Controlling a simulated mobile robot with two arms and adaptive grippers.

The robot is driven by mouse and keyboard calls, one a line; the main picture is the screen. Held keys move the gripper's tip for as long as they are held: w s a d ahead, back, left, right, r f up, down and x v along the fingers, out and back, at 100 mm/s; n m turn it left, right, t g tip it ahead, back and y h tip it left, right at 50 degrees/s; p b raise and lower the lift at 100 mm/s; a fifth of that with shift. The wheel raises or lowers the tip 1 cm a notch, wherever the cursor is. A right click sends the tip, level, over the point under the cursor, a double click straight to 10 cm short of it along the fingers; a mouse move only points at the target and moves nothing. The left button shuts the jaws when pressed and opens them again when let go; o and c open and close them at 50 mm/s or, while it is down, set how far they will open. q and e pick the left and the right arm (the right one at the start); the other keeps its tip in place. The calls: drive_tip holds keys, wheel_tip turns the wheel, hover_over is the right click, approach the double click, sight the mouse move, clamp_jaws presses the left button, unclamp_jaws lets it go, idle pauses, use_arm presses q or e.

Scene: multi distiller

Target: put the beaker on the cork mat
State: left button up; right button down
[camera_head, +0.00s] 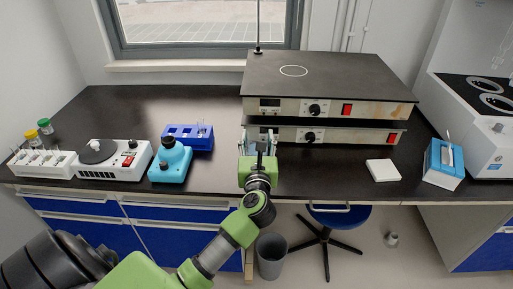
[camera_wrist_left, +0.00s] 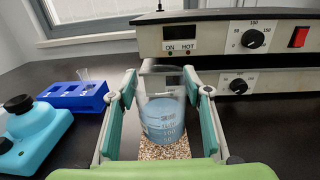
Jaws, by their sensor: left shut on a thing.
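The beaker (camera_wrist_left: 163,118) is clear glass with blue liquid and white volume marks. It stands upright between the fingers of my left gripper (camera_wrist_left: 160,90), which is shut on it. The speckled brown cork mat (camera_wrist_left: 165,151) shows just below and around the beaker's base in the left wrist view. I cannot tell whether the base touches the mat. In the head view my left gripper (camera_head: 259,140) is at the front of the stacked hotplates, and it hides the beaker and the mat. My right gripper is not in view.
Two stacked hotplates (camera_head: 325,85) stand right behind the gripper. A blue tube rack (camera_head: 188,137) and a turquoise device (camera_head: 170,162) are to the left. A white block (camera_head: 382,170) and a blue box (camera_head: 443,165) are to the right, with bare black bench between.

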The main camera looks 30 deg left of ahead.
use_arm(q)
drive_tip(key=shift+w+a+f, duration=0.15)
drive_tip(key=shift+a+f, duration=0.1)
drive_tip(key=shift+f, duration=0.05)
wheel_tip(320, 180, down, 3)
drive_tip(key=shift+w+a+f, duration=0.1)
drive_tip(key=shift+a+f, duration=0.05)
drive_tip(key=shift+f, duration=0.05)
drive_tip(key=shift+f+b, duration=0.2)
drive_tip(key=shift+b, duration=0.15)
drive_tip(key=o, duration=1.3)
drive_tip(key=shift+c, duration=0.2)
drive_tip(key=shift+r, duration=0.1)
